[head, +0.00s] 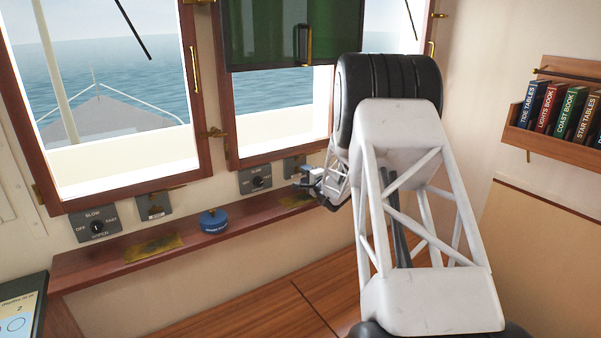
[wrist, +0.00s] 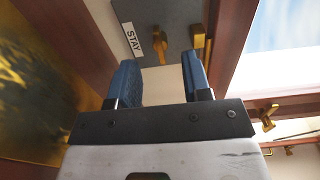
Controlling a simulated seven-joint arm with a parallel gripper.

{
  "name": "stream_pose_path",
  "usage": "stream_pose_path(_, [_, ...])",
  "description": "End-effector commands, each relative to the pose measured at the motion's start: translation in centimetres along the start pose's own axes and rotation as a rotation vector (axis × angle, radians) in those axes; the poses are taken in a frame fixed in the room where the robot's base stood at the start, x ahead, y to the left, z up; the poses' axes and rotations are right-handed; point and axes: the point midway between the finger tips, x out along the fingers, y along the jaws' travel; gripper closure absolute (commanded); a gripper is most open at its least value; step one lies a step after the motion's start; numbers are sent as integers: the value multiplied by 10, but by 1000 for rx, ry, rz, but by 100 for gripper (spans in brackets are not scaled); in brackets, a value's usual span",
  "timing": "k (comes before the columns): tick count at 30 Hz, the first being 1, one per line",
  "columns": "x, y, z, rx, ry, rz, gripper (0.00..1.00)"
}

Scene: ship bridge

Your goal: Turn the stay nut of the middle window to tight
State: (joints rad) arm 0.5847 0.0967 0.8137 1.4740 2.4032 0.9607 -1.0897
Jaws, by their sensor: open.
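In the wrist view, a grey plate with a STAY label (wrist: 133,41) carries a small brass stay nut (wrist: 160,44). A second brass piece (wrist: 198,38) stands to its right. My gripper (wrist: 161,70) is open, with blue fingers apart and nothing between them. The nut shows beyond the fingertips, between their lines; I see no contact. In the head view, my gripper (head: 312,180) is small, just below and right of the grey stay plate (head: 293,165) under the window with the green blind (head: 285,38). The nut is too small to make out there.
A wooden sill (head: 180,238) runs below, with a blue round object (head: 214,220) and brass plates (head: 152,247). Grey switch panels (head: 96,224) are on the wall. A bookshelf (head: 560,136) is at right. In the wrist view, the wooden window frame (wrist: 243,40) is close right.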

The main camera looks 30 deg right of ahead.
Motion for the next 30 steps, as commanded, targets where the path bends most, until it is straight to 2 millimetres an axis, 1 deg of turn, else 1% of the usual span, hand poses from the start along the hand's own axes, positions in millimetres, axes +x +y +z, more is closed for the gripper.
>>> stream_pose_path(6, [23, 0, 0, -1, -1, 0, 55])
stream_pose_path(12, [36, 0, 0, -1, -1, 0, 55])
stream_pose_path(16, [40, 0, 0, -1, -1, 0, 55])
stream_pose_path(25, [40, 0, 0, 0, 0, 0, 55])
stream_pose_path(30, [40, 0, 0, 0, 0, 0, 81])
